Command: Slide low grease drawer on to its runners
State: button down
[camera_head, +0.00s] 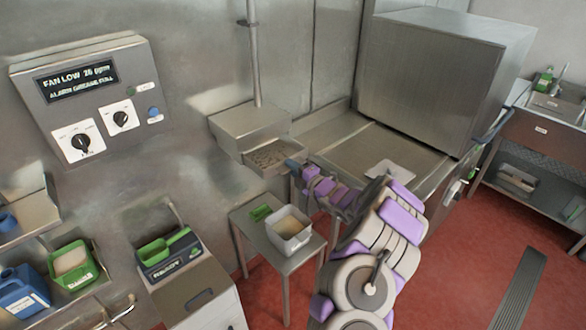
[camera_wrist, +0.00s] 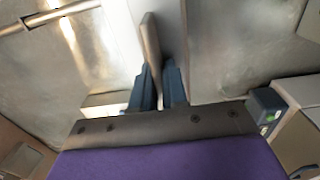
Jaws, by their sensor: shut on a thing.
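The grease drawer (camera_head: 283,147) is a shallow metal tray with grey-brown contents. It sticks out from the front of a steel housing (camera_head: 248,122) on the wall, and its back part is hidden under the housing. I cannot tell whether it sits on its runners. My gripper (camera_head: 293,164) is at the drawer's front right end, shut on its handle. In the wrist view, my gripper's dark blue fingers (camera_wrist: 159,84) close around a thin grey upright piece, the drawer's handle (camera_wrist: 151,45).
A small steel table (camera_head: 262,244) with a white tub (camera_head: 290,232) and a green item (camera_head: 261,212) stands below. A steel counter (camera_head: 345,140) with a large hood box (camera_head: 430,75) is to the right. A control panel (camera_head: 90,95) is on the left wall. Red floor (camera_head: 450,270) lies open at right.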

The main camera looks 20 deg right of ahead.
aim_at(270, 157)
jog(key=shift+f+b+x, duration=0.15)
jog(key=shift+b+x, duration=0.55)
jog(key=shift+x, duration=2.35)
jog(key=shift+f+b+x, duration=0.1)
jog(key=shift+b+x, duration=0.6)
jog(key=shift+x, duration=2.35)
dwell(0.9)
jog(key=shift+w+a+r, duration=0.1)
jog(key=shift+w+a, duration=0.05)
jog(key=shift+w, duration=0.15)
dwell(0.5)
